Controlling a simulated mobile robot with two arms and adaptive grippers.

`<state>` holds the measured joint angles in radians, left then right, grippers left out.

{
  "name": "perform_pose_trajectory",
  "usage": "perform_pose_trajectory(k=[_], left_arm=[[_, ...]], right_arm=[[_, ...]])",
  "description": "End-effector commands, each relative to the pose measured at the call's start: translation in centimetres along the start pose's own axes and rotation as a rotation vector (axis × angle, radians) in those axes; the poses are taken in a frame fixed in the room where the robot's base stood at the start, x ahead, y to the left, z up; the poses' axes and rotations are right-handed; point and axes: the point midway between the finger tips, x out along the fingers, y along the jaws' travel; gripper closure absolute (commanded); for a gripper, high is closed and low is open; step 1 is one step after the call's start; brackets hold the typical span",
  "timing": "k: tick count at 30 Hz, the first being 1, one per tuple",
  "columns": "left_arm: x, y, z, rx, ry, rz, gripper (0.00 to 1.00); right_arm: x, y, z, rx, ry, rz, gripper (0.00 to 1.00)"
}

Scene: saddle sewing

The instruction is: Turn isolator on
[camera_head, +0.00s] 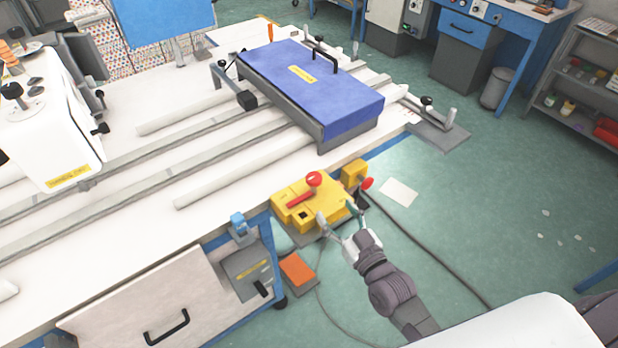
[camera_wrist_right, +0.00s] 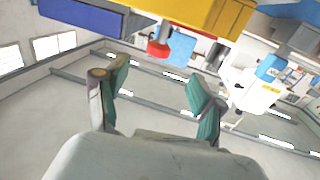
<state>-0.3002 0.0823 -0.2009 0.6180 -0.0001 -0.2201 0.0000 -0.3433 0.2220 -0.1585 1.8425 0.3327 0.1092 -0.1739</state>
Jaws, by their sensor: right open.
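The likely isolator is a yellow box (camera_head: 303,205) with a red handle and knob (camera_head: 314,179) on top, at the near edge of the white table. A smaller yellow block (camera_head: 354,172) beside it has a red round knob (camera_head: 367,183) on its right side. My right gripper (camera_head: 340,214) is open and empty, just in front of the yellow box. In the right wrist view, its two fingers (camera_wrist_right: 154,88) stand apart, with yellow housing (camera_wrist_right: 215,14) and a red knob (camera_wrist_right: 158,48) beyond them. I cannot tell contact. My left gripper is out of view.
A blue box (camera_head: 310,85) with a black handle lies on the table rails behind. A blue-topped device (camera_head: 239,225) and an orange pedal (camera_head: 297,270) are left of my gripper. A cable (camera_head: 425,248) crosses the floor; open floor lies to the right.

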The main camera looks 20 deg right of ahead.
Motion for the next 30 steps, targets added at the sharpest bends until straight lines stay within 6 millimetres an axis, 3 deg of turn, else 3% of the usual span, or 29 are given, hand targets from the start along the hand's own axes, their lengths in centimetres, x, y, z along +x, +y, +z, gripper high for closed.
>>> perform_pose_trajectory(k=[9, 15, 21, 30], left_arm=[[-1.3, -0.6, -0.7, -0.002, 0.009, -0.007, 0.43], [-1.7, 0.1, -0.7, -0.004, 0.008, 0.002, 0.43], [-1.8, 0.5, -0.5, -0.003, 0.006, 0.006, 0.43], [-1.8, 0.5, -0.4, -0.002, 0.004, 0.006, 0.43]], right_arm=[[7.0, 0.0, -0.3, -0.001, 0.001, 0.000, 0.32], [10.1, 0.0, -0.1, 0.000, -0.001, 0.000, 0.32], [11.4, 0.0, 0.0, -0.001, -0.002, 0.000, 0.32], [11.5, 0.0, 0.1, 0.000, -0.002, 0.000, 0.35]])
